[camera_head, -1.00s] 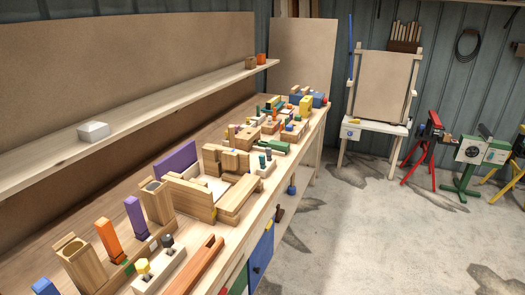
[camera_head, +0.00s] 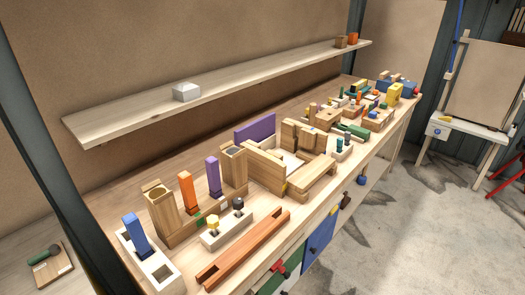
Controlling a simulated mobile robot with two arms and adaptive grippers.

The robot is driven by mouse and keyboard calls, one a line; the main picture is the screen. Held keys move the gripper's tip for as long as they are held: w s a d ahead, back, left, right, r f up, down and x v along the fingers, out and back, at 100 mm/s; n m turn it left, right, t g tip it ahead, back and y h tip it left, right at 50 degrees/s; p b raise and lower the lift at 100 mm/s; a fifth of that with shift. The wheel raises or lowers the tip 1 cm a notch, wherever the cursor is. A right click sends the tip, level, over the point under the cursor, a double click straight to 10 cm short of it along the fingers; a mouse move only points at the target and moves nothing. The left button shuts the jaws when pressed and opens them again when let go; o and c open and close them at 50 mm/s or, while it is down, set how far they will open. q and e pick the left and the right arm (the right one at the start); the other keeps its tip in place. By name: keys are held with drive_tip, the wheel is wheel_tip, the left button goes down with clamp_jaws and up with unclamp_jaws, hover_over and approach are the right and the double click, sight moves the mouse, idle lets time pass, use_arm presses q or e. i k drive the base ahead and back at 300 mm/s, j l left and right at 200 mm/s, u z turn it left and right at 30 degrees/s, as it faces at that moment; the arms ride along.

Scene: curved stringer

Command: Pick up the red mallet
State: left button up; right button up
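I cannot make out a red mallet for certain in the head view. A small red object (camera_head: 278,267) shows at the front of the wooden workbench (camera_head: 330,205), below its top edge beside a green panel. It is too small to tell whether it is a mallet or a handle. Neither of my grippers is in view.
An orange-brown trough (camera_head: 245,250), an orange block (camera_head: 187,192), a blue block (camera_head: 136,235) and purple pieces (camera_head: 255,131) crowd the bench. A shelf (camera_head: 240,86) runs above, bearing a white box (camera_head: 186,92).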

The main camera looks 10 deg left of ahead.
sight(313, 106)
drive_tip(key=u, duration=0.6)
drive_tip(key=i+l+u, duration=0.3)
drive_tip(key=l+u, duration=0.35)
drive_tip(key=i+l+u, duration=0.15)
drive_tip(key=l+u, duration=0.15)
drive_tip(key=l, duration=0.2)
